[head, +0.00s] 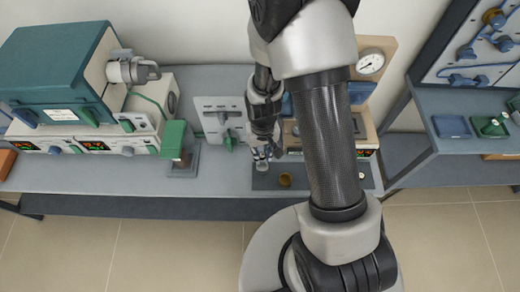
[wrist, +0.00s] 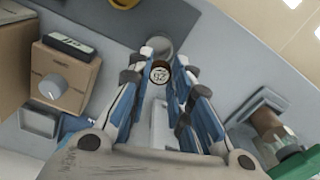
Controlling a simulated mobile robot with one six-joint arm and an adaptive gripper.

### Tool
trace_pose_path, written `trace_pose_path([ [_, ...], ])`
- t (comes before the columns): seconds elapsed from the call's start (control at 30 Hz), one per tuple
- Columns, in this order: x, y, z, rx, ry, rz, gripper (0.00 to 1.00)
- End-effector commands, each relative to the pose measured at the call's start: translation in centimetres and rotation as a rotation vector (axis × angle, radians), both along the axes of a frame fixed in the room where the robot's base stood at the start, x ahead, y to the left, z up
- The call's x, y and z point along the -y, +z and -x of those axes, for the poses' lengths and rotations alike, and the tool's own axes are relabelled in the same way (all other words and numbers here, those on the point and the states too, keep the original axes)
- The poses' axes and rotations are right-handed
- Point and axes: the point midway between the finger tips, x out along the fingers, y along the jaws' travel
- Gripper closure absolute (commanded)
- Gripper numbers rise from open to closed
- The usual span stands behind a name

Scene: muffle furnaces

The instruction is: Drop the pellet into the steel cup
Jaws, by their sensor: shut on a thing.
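My gripper (wrist: 160,70) is shut on a small round pellet (wrist: 159,77), which has a pale marked face and a dark rim. In the wrist view the pellet sits between the fingertips, just in front of the grey steel cup (wrist: 158,45). The cup is partly hidden by the fingers and the pellet. In the head view my gripper (head: 262,154) points down over the dark mat (head: 318,177), with the steel cup (head: 262,166) close under its tips. I cannot tell the exact gap between pellet and cup.
A brass-coloured round piece (head: 285,180) stands on the mat, right of the cup. A green-topped block (head: 178,143) stands to the left, with a teal furnace (head: 62,70) beyond it. A wooden panel with a gauge (head: 370,62) stands behind. The bench front is narrow.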

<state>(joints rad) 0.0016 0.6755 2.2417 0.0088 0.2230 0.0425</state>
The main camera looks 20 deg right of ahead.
Motion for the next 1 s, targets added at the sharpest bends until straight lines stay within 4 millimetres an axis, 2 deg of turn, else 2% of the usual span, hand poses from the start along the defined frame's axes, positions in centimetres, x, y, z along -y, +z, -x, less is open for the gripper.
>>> trace_pose_path([
  [0.53, 0.0, -4.3, 0.0, -0.001, 0.001, 0.000, 0.88],
  [1.0, 0.0, -4.7, -0.1, 0.000, 0.001, 0.000, 0.88],
])
